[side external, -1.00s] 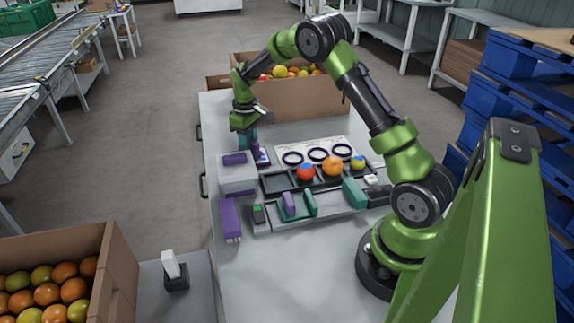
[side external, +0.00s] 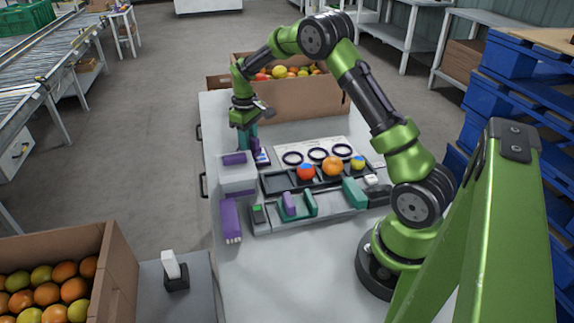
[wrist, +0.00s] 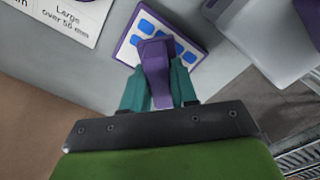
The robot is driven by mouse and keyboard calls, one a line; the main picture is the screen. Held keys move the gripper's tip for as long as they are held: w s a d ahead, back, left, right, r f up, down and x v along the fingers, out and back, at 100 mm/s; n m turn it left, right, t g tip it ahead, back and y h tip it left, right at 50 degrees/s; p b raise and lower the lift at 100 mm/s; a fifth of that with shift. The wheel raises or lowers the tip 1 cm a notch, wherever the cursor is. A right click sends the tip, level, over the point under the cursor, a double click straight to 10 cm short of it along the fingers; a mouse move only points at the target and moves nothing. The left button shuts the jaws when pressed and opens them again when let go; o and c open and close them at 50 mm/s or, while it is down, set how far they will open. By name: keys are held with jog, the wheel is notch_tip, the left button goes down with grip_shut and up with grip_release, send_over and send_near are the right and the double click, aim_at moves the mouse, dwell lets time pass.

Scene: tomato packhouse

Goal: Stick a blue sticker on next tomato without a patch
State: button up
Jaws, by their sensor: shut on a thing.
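My gripper (side external: 247,138) is shut on a purple tool (wrist: 156,62), held between its teal fingers over the far left of the table. Below it lies a purple-edged sheet (wrist: 128,50) with blue stickers, which also shows in the side view (side external: 263,155). The tool's tip is hidden, so I cannot tell if it carries a sticker. In the dark tray (side external: 274,183) sit a red tomato (side external: 306,174) with a blue patch, a larger orange tomato (side external: 332,167) with no patch visible, and a small yellow tomato (side external: 358,164) with a blue patch on top.
A grey and purple device (side external: 237,178) stands left of the tray. A sizing card (side external: 318,146) with dark rings lies behind the tray. Teal and purple pieces (side external: 289,203) sit in front. A cardboard box (side external: 290,101) of tomatoes stands at the back.

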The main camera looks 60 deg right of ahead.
jog(key=shift+r, duration=2.8)
jog(key=shift+d+r, duration=0.1)
jog(key=shift+d, duration=0.15)
jog(key=s+d+r+m, duration=0.1)
jog(key=s+d+r, duration=0.25)
jog(key=s, duration=0.55)
jog(key=s+d+r+m, duration=0.1)
jog(key=s+d+r, duration=0.25)
jog(key=s, duration=0.55)
jog(key=shift+s+a+f+n, duration=0.3)
jog(key=shift+s+f, duration=0.7)
jog(key=shift+f, duration=0.5)
jog(key=shift+s+a+f+n, duration=0.15)
jog(key=shift+s+f+n, duration=0.2)
jog(key=shift+s+f, duration=0.85)
jog(key=shift+s+a+f+n, duration=0.3)
jog(key=shift+s+f, duration=0.45)
jog(key=shift+f, duration=1)
